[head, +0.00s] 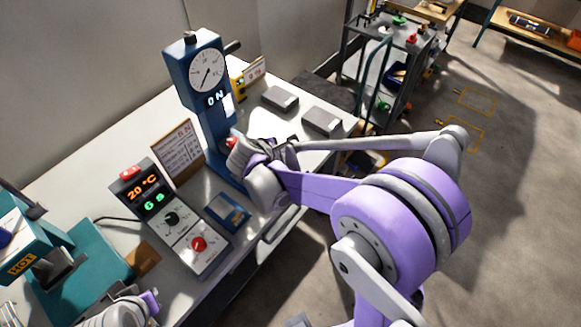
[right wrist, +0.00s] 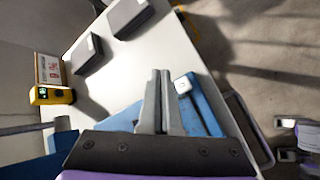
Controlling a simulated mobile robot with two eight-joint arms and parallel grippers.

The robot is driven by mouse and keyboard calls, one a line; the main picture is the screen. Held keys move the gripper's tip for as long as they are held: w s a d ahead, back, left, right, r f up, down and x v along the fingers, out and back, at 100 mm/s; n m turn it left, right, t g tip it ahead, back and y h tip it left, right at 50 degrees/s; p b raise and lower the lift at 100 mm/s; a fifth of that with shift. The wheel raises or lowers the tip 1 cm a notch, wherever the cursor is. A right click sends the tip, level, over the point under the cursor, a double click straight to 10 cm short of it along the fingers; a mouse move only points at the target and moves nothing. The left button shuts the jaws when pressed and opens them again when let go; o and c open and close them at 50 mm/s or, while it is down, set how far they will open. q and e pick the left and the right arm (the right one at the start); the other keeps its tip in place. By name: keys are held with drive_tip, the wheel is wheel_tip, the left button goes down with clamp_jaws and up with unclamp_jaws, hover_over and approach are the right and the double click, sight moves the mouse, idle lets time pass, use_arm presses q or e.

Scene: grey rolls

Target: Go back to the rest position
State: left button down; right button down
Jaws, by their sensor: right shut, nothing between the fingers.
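My right arm reaches in from the lower right of the head view, its wrist beside the blue press with the round dial (head: 207,73). The fingers of my right gripper are mostly hidden there by the wrist. In the right wrist view my right gripper (right wrist: 158,100) is shut with nothing between its fingers, over or close to the blue base of the press (right wrist: 205,110). Part of my left arm shows at the bottom left edge of the head view; its fingers cannot be made out.
A control box (head: 172,217) with lit displays and knobs stands left of the press. Two grey blocks (head: 280,98) (head: 322,121) lie on the white table behind it. A teal device marked HOT (head: 22,264) is at far left. A shelf cart (head: 372,62) stands behind; floor right is open.

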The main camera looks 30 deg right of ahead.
idle(0.6)
drive_tip(key=s+a+r+m+y, duration=0.1)
drive_tip(key=s+a+m+y, duration=0.3)
drive_tip(key=s+m, duration=0.3)
drive_tip(key=s+a+r+m+t+y, duration=0.1)
drive_tip(key=s+a+m+y, duration=0.3)
drive_tip(key=s, duration=0.9)
drive_tip(key=a+m, duration=0.1)
drive_tip(key=m, duration=0.2)
drive_tip(key=shift+m, duration=0.3)
drive_tip(key=shift+s, duration=0.15)
